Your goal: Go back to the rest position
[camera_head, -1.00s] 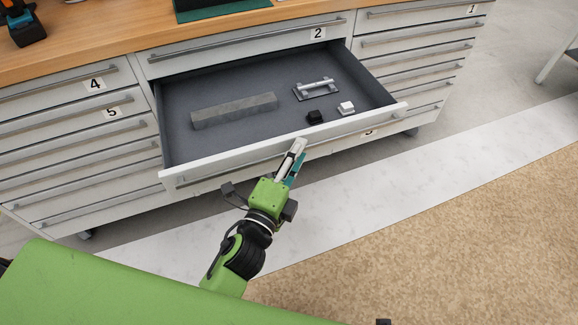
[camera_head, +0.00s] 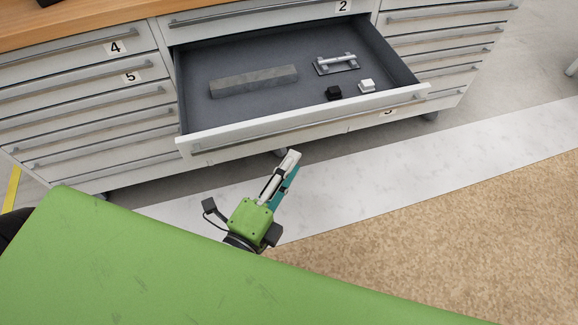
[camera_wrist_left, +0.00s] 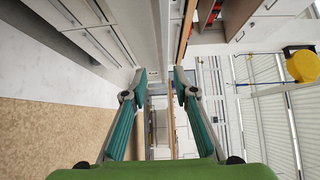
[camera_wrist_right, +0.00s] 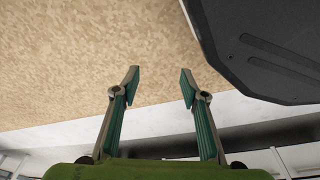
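My left gripper (camera_head: 284,176) is in front of the open drawer (camera_head: 240,60) in the head view, apart from its front edge and handle. In the left wrist view my left gripper (camera_wrist_left: 156,78) has its fingers spread with nothing between them. My right gripper (camera_wrist_right: 160,76) shows only in its own wrist view, with its fingers apart and empty above the speckled tan floor. My green body covers the lower part of the head view.
The drawer holds a long grey bar (camera_head: 254,81), a metal handle-like part (camera_head: 337,63), a black block (camera_head: 334,93) and a white block (camera_head: 367,86). Cabinet drawers stand on both sides. The tan floor (camera_head: 450,230) at right is clear.

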